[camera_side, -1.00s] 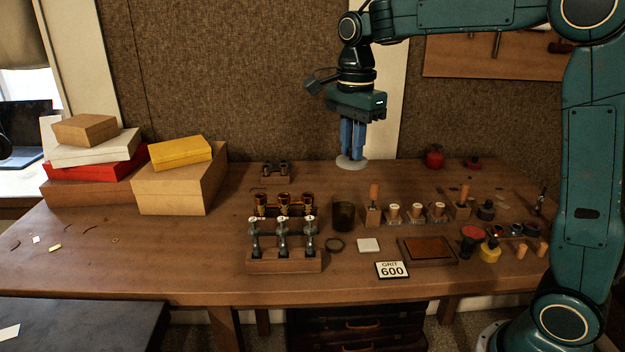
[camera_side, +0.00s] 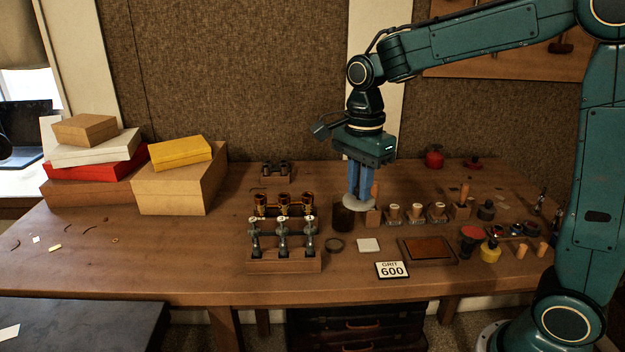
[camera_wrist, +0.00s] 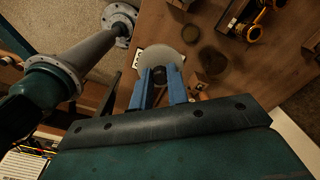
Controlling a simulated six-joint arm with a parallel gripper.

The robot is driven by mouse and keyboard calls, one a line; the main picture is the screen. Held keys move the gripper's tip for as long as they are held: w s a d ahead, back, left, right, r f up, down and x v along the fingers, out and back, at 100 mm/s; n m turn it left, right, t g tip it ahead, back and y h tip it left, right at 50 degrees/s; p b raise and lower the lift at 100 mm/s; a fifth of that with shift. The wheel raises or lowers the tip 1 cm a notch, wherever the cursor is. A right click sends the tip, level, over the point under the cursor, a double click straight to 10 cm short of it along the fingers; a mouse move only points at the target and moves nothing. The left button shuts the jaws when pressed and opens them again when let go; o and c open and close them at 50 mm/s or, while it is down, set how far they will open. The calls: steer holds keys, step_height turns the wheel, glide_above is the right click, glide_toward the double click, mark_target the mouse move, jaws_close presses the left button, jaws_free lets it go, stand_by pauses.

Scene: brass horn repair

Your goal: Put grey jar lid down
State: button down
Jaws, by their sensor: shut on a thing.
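My gripper (camera_side: 360,186) is shut on the grey jar lid (camera_side: 359,201), a flat pale disc at its fingertips. In the side view the lid is held up off the table and overlaps the upper right of a dark open jar (camera_side: 342,220); I cannot tell whether they touch. In the wrist view the lid (camera_wrist: 159,53) shows beyond the blue fingers (camera_wrist: 158,75), and the dark jar (camera_wrist: 212,61) stands to its right.
Valves in a wooden stand (camera_side: 284,262) are left of the jar. Cork-topped bottles (camera_side: 416,212) stand at right.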

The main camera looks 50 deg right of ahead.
glide_above(353, 266)
step_height(353, 266, down, 12)
steer(key=shift+f, duration=0.15)
steer(key=shift+f, duration=0.15)
steer(key=shift+f, duration=2)
steer(key=shift+f, duration=0.1)
steer(key=c, duration=1.4)
jaws_free()
steer(key=shift+o, duration=0.2)
